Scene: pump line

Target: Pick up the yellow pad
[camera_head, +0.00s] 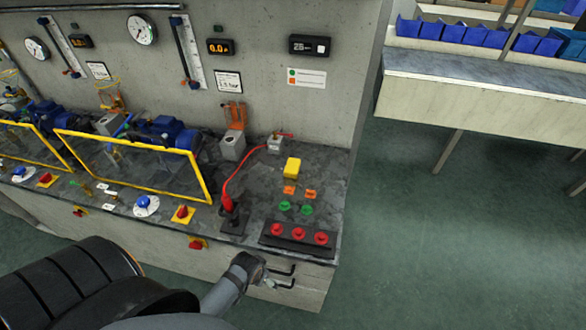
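A small yellow pad (292,168) lies near the right end of the dark bench top, behind two small orange blocks. It is uncovered and no gripper touches it. My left arm comes in from the lower left. Its grey end (248,268) is low in front of the bench by the drawer handles, well below and left of the pad. My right gripper is out of view.
Orange blocks (290,190), green knobs (285,206) and red buttons (299,233) stand in front of the pad. A red lever (228,200) and a yellow-framed guard (135,188) are to the left. Open floor (430,240) lies to the right, before a side table (480,85).

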